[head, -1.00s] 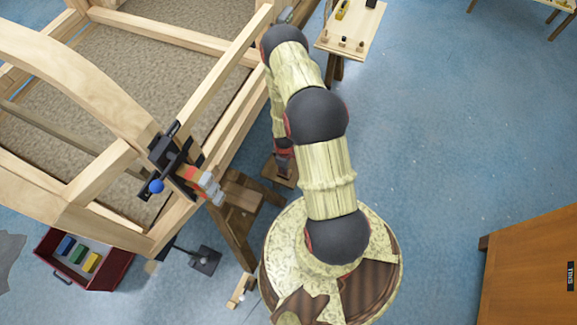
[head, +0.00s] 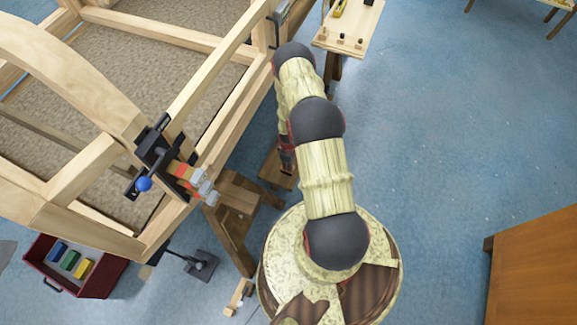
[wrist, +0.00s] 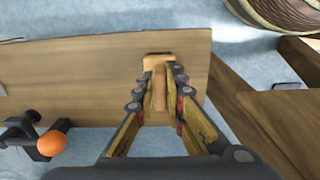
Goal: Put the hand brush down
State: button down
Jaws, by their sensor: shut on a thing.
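My gripper (wrist: 160,95) is shut on the hand brush (wrist: 159,72), whose wooden handle shows between the fingers in the wrist view. The bristles are hidden. A flat wooden board (wrist: 85,75) lies behind the brush in that view; I cannot tell whether the brush touches it. In the head view, my gripper (head: 287,155) is small and partly covered by my arm, over a low wooden surface (head: 272,172) beside the bodyframe. The brush cannot be made out there.
The wooden bodyframe (head: 215,75) with a blue-knobbed clamp (head: 155,160) stands at left. A trestle (head: 235,215) stands under its corner. A red box (head: 45,275) with coloured blocks is at lower left. A cabinet (head: 535,265) stands at right. The blue floor between is clear.

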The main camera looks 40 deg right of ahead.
jog(key=shift+r, duration=0.1)
jog(key=c, duration=1.8)
grip_release()
jog(key=shift+c, duration=0.2)
notch_tip(320, 180, up, 12)
jog(key=p, duration=0.4)
